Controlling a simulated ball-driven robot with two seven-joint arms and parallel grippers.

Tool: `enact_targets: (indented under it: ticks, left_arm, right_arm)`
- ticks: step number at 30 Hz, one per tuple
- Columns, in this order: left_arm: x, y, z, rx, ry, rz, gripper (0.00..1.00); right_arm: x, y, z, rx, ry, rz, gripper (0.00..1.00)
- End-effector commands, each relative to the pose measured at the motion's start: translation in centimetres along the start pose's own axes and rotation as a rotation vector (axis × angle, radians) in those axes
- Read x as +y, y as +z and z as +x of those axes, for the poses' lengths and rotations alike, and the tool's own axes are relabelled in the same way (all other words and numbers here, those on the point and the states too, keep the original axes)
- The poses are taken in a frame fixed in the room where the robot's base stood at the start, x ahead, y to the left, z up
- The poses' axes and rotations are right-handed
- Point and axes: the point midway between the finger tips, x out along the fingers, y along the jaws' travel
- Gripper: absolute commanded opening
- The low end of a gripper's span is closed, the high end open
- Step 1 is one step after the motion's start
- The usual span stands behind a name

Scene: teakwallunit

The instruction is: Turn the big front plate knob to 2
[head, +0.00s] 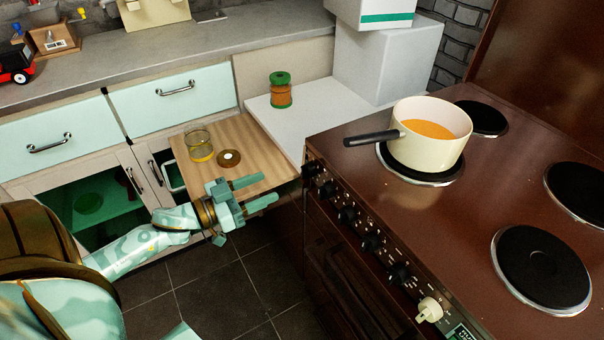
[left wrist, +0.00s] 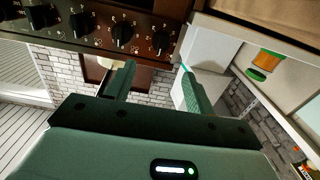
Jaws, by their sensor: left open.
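The brown stove (head: 470,150) has a row of black knobs on its front panel, including one knob (head: 347,214) midway and another (head: 400,273) nearer me. A cream knob (head: 429,310) sits at the near end. I cannot tell which knob belongs to the large front plate (head: 541,268), and the settings are too small to read. My left gripper (head: 270,189) is open and empty, left of the panel's far end and apart from the knobs. In the left wrist view, its fingers (left wrist: 157,82) show below the panel, with a black knob (left wrist: 122,34) beyond them. My right gripper is not in view.
A wooden board (head: 210,178) with a glass (head: 199,142) and a round lid (head: 229,158) lies behind my left gripper. Dark tiled floor is clear below.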

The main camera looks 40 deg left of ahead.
Motion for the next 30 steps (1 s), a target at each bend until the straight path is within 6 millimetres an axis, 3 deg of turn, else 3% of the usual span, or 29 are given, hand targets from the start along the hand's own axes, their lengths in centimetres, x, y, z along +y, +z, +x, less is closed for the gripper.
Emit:
enact_targets:
  ticks: [6, 12, 18, 25, 26, 30]
  left_arm:
    - [-0.1, 0.5, 5.7, -0.002, 0.001, 0.003, 0.54]
    - [-0.1, 0.4, 9.2, -0.003, 0.000, 0.001, 0.54]
    - [-0.1, 0.2, 10.5, -0.003, -0.002, 0.001, 0.54]
    - [-0.1, 0.1, 10.6, -0.002, -0.002, 0.000, 0.54]
    - [-0.1, 0.1, 10.6, -0.002, -0.002, 0.000, 0.51]
    - [-0.1, 0.2, 10.5, -0.002, -0.002, 0.000, 0.12]
  right_arm:
    - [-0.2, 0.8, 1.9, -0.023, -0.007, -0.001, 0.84]
    - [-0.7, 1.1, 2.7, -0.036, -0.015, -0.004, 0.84]
    - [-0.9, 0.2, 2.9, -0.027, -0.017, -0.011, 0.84]
    - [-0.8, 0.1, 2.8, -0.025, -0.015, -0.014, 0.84]
    - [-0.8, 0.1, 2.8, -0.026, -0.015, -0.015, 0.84]
    - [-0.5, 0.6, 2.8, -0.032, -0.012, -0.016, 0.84]
